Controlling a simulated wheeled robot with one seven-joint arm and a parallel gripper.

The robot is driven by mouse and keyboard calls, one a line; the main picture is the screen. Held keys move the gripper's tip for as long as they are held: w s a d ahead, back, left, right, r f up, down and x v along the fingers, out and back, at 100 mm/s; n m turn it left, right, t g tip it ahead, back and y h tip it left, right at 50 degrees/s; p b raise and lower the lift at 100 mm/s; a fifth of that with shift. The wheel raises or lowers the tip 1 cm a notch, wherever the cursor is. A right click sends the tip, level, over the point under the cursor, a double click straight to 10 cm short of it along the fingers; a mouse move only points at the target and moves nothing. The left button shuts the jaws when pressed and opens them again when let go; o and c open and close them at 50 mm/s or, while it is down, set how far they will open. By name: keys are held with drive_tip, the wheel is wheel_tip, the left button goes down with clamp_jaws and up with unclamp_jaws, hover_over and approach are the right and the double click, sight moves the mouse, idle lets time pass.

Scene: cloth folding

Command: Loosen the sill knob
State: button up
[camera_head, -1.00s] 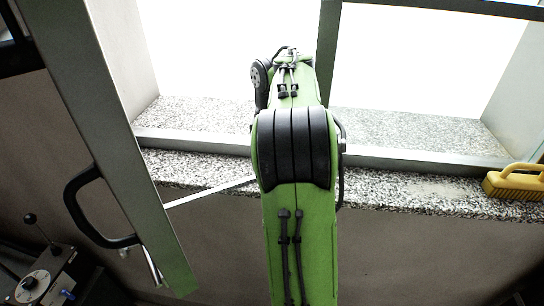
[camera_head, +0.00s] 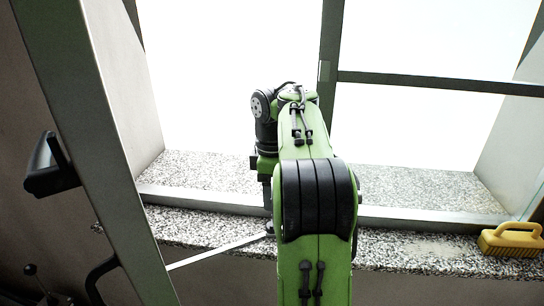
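A thin metal stay bar (camera_head: 220,250) runs from the open window sash (camera_head: 110,170) to the granite sill (camera_head: 400,245). A small dark piece, which may be the sill knob (camera_head: 270,228), sits at the bar's sill end, partly hidden by my arm. My gripper (camera_head: 268,208) points down just left of my green arm, over that end of the bar. Its tip is at or very near the dark piece; I cannot tell whether they touch. The fingers are too small and too hidden to show whether they are open or shut.
A yellow brush (camera_head: 512,238) lies on the sill at the right. The sash, with black handles (camera_head: 50,168), leans across the left side. A metal frame rail (camera_head: 430,216) runs along the sill. A machine lever (camera_head: 31,270) stands at lower left.

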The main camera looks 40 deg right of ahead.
wheel_tip(320, 180, up, 7)
idle(0.3)
drive_tip(key=shift+f, duration=0.15)
idle(0.3)
